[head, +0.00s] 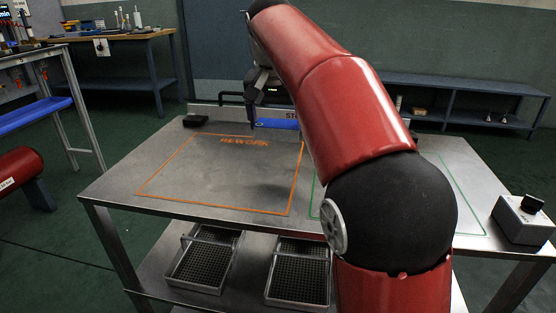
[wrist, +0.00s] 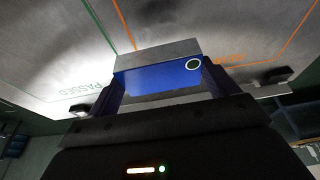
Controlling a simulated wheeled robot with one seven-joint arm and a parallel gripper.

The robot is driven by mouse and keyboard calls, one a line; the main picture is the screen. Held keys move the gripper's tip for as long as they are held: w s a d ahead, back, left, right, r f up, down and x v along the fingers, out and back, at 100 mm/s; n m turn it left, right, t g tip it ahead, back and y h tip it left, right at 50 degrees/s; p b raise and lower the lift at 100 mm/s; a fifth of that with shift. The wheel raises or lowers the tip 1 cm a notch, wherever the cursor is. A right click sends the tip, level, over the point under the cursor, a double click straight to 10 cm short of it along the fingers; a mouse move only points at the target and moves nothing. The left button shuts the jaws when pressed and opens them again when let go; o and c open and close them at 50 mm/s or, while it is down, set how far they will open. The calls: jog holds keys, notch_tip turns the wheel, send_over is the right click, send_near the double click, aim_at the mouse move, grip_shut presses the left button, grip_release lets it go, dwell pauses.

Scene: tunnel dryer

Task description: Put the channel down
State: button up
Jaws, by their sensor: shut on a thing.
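The channel is a blue piece with a grey metal edge and a dark round spot near one end. It shows in the wrist view (wrist: 155,79) between the two fingers of my gripper (wrist: 162,84), which is shut on it. In the head view, a blue strip of the channel (head: 277,124) shows beside my gripper (head: 262,112), partly hidden by my arm. The channel appears held above the metal table (head: 150,160), near the border between the orange REWORK outline (head: 215,205) and the green PASSED outline (wrist: 104,24).
A small black block (head: 194,121) sits at the table's back left. A grey box with a black top (head: 524,219) stands at the right edge. Two wire baskets (head: 205,262) lie on the lower shelf. The inside of the orange outline is clear.

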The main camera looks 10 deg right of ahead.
aim_at(276, 129)
jog(key=shift+f+b, duration=0.8)
jog(key=shift+f, duration=2.8)
jog(key=shift+f, duration=0.1)
jog(key=o, duration=1)
jog(key=p+v, duration=0.3)
jog(key=v, duration=0.9)
